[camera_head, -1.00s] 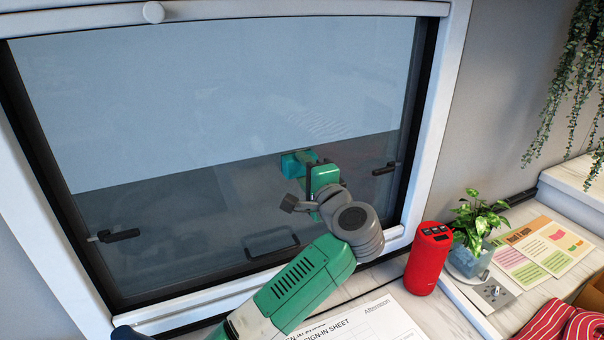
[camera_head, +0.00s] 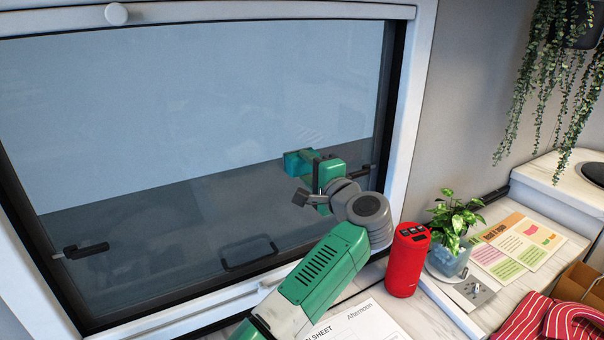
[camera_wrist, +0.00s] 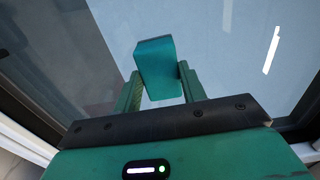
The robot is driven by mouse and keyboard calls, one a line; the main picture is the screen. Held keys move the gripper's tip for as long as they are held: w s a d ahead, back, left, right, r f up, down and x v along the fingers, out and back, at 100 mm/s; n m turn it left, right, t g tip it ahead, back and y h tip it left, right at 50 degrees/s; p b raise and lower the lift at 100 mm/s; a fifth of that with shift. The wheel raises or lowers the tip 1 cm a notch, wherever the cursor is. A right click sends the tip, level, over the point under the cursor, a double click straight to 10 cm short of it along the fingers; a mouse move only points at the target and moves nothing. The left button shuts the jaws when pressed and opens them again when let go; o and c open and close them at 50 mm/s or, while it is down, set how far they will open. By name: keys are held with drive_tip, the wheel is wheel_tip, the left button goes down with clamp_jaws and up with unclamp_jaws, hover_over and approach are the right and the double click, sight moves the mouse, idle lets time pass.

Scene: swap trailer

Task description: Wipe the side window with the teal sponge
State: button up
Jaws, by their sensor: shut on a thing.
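The teal sponge (camera_head: 297,162) is at the side window (camera_head: 190,110), in the right half of the pane near the edge between the pale upper and dark lower areas. My gripper (camera_head: 311,164) is shut on it. In the wrist view the sponge (camera_wrist: 157,66) sits between the two green fingers (camera_wrist: 159,80), its far part sticking out toward the glass. It looks close to or against the pane; contact cannot be told. A small patch of faint streaks (camera_head: 311,136) shows on the glass just above the sponge.
A black latch (camera_head: 358,171) is right of my gripper, another (camera_head: 86,250) at lower left, and a handle (camera_head: 249,253) below. A red speaker (camera_head: 408,260), a potted plant (camera_head: 455,235) and papers (camera_head: 520,245) stand on the counter at right. The left pane is clear.

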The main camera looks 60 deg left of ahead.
drive_tip(key=w+b, duration=0.1)
drive_tip(key=w, duration=0.2)
drive_tip(key=shift+w, duration=0.35)
drive_tip(key=shift+s+p, duration=1.35)
drive_tip(key=shift+s, duration=2.45)
drive_tip(key=shift+s+a+p, duration=0.15)
drive_tip(key=shift+s+p, duration=0.15)
drive_tip(key=shift+s, duration=0.65)
drive_tip(key=shift+s+a+p, duration=0.1)
drive_tip(key=shift+s+p, duration=0.15)
drive_tip(key=shift+s, duration=0.65)
drive_tip(key=d+p, duration=0.1)
drive_tip(key=d, duration=0.5)
